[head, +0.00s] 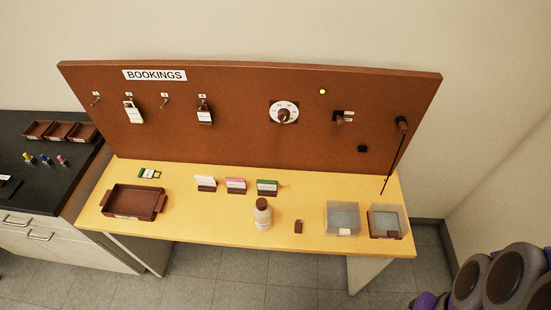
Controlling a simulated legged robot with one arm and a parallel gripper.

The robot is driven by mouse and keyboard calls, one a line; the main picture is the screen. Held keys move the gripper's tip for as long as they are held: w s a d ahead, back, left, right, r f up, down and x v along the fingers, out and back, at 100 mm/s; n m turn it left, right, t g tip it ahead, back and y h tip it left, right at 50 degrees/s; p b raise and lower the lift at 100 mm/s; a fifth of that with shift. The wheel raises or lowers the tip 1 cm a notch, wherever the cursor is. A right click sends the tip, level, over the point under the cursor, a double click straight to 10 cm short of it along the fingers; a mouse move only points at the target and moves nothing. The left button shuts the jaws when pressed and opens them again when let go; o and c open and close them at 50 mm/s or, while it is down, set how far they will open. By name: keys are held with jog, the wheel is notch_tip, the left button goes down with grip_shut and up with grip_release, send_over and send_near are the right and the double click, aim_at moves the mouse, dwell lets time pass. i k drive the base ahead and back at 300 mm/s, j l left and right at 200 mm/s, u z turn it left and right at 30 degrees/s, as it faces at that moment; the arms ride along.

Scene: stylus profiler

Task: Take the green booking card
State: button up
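A green card (267,184) stands upright in a small dark brown holder on the yellow table. It is the rightmost of a row of three; a pink card (236,183) and a white card (205,181) stand to its left in similar holders. A flat green and white item (150,173) lies near the board at the left of the table; I cannot tell whether it is also a card. The brown board (240,115) behind the table carries a BOOKINGS sign (155,75). My gripper is not in view.
A white bottle with a brown cap (263,216) stands just in front of the green card. A brown tray (135,202), a small brown block (298,227) and two clear boxes (342,218) (386,222) are on the yellow table (200,220). A black counter (50,165) adjoins at left.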

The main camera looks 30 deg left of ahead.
aim_at(263, 185)
jog(key=j+u, duration=0.1)
jog(key=u, duration=0.35)
jog(key=j+u, duration=0.1)
jog(key=u, duration=0.4)
jog(key=i+j+u, duration=0.1)
jog(key=u, duration=0.35)
